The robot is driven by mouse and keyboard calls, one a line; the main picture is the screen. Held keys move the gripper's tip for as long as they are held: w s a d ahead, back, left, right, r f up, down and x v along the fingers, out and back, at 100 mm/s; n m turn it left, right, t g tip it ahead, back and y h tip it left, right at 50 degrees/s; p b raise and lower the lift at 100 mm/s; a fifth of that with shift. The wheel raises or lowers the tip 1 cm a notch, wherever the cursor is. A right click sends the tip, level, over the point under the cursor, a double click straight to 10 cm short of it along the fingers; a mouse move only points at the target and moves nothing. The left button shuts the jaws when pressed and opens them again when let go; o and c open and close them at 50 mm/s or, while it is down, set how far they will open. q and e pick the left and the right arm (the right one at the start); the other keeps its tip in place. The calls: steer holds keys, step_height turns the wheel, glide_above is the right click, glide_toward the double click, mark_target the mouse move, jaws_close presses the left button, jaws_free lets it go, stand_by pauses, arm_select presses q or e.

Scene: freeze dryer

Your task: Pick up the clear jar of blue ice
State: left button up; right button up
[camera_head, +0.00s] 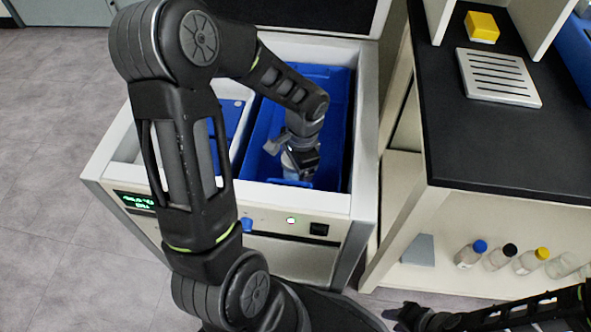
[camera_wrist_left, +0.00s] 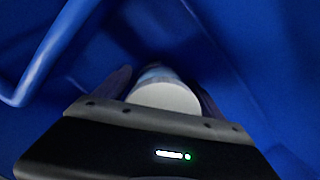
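My left arm reaches down into the deep blue-lined bay (camera_head: 343,135) of the freeze dryer. In the left wrist view a jar (camera_wrist_left: 165,95) with a round whitish lid stands between the fingers of my left gripper (camera_wrist_left: 165,88), with a bluish part beyond the lid. The fingers flank the jar closely; I cannot tell whether they press on it. In the head view the left gripper (camera_head: 297,165) hides most of the jar, low in the bay. My right gripper (camera_head: 405,318) is at the bottom edge, dark and partly cut off; its fingers are unclear.
The bay's pale rim (camera_head: 365,115) surrounds the arm. A smaller compartment with a blue lid (camera_head: 232,118) lies to its left. A black-topped bench (camera_head: 480,130) stands at right, with several capped bottles (camera_head: 500,257) on its lower shelf. Grey floor (camera_head: 50,150) is clear at left.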

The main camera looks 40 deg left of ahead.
arm_select(q)
steer(key=c, duration=1.5)
steer(key=shift+c, duration=0.2)
step_height(320, 180, up, 10)
steer(key=p, duration=0.3)
